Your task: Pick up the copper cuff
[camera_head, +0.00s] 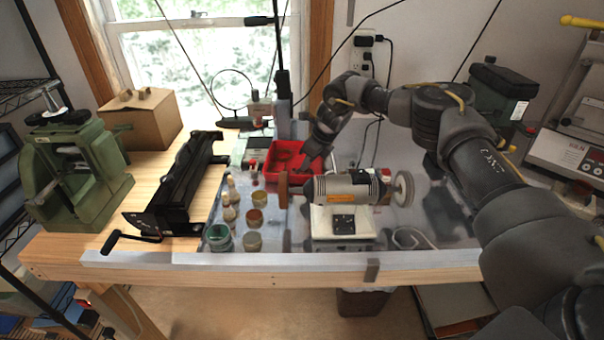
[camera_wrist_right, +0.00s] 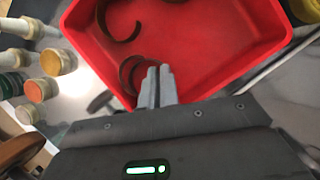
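A red tray (camera_head: 262,172) stands on the bench at the back, and it fills the upper part of the right wrist view (camera_wrist_right: 225,60). A reddish-brown copper cuff (camera_wrist_right: 129,72) is at its near side, right at my fingertips. Another dark brown curved band (camera_wrist_right: 118,32) lies farther into the tray. My right gripper (camera_head: 305,163) reaches into the tray from above. Its grey fingers (camera_wrist_right: 158,72) are close together, with the edge of the cuff seeming to run between them. The fingers hide part of the cuff. My left gripper is not in view.
A polishing motor (camera_head: 345,188) stands just in front of the tray. Several small jars and wooden-topped bottles (camera_head: 253,242) are to its left. A black roller tool (camera_head: 180,180), a green press (camera_head: 75,160) and a cardboard box (camera_head: 145,120) occupy the left side.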

